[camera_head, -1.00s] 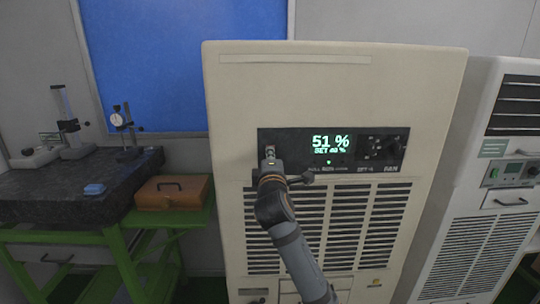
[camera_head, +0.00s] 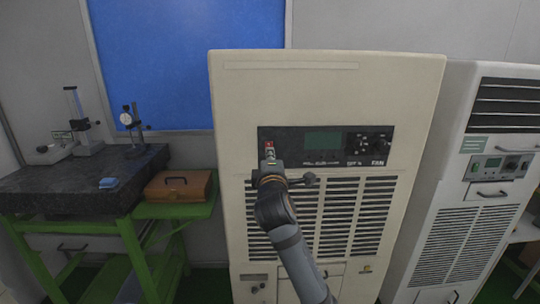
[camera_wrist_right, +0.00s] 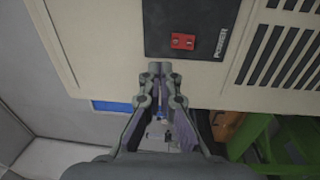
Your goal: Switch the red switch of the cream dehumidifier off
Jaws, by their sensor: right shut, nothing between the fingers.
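The cream dehumidifier (camera_head: 330,92) stands upright in front of me, with a dark control panel (camera_head: 350,138) across its front. Its display (camera_head: 323,141) is dark. The red switch (camera_head: 269,146) is at the panel's left end, just above my right gripper (camera_head: 269,160). In the right wrist view the red switch (camera_wrist_right: 182,41) sits beside the word POWER, uncovered. The right gripper's fingers (camera_wrist_right: 160,68) are shut and empty, with the tips close to the switch. I cannot tell whether they touch the panel. My left gripper is not in view.
A second, white unit (camera_head: 462,190) stands close on the right. On the left, a green-framed bench holds a dark stone slab (camera_head: 70,185) with gauge stands, and a brown box (camera_head: 178,186) sits beside it.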

